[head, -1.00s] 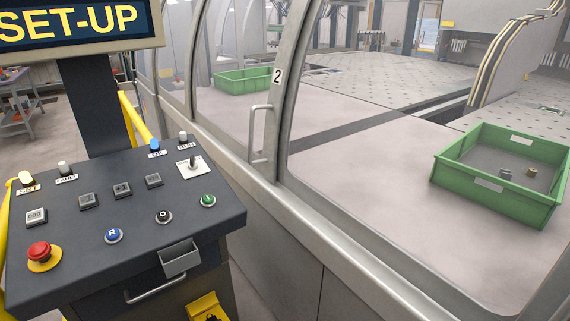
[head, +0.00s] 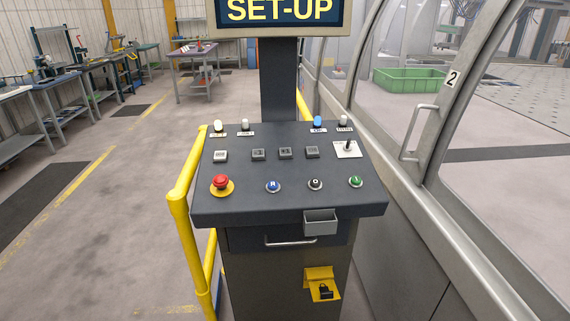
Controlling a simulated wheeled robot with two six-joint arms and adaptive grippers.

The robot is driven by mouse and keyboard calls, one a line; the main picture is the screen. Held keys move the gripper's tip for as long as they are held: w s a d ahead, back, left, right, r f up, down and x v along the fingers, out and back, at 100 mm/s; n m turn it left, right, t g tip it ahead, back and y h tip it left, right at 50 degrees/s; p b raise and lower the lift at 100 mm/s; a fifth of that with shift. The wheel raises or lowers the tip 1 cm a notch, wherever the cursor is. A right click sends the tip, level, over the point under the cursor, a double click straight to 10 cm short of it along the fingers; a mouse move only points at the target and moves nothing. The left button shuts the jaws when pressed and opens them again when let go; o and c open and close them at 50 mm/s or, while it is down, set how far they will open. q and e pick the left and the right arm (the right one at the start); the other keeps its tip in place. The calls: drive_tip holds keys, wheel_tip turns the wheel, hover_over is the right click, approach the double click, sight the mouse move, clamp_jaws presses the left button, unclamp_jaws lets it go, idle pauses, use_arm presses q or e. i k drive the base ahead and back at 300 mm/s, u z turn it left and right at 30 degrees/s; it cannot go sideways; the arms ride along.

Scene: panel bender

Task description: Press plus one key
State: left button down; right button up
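The control console (head: 290,206) stands in front of me in the head view, with a sloping dark top. A row of small grey square keys runs across it. The plus one key (head: 285,153) appears to be the third from the left, between the minus one key (head: 258,154) and another grey key (head: 312,152). Its label is too small to read surely now, but it read +1 in the earlier frame. A paler grey square (head: 220,156) sits at the left end of the row. Neither of my grippers shows in the view.
Below the keys are a red emergency button (head: 221,182) and blue (head: 273,187), black (head: 315,184) and green (head: 355,181) buttons. A selector switch (head: 348,148) is at right. A yellow rail (head: 180,221) stands left, the machine's glazed guard (head: 425,190) right. A SET-UP display (head: 280,11) is above.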

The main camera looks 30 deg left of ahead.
sight(284, 152)
drive_tip(key=k, duration=0.9)
drive_tip(key=u, duration=0.95)
drive_tip(key=i, duration=1.25)
drive_tip(key=z, duration=0.2)
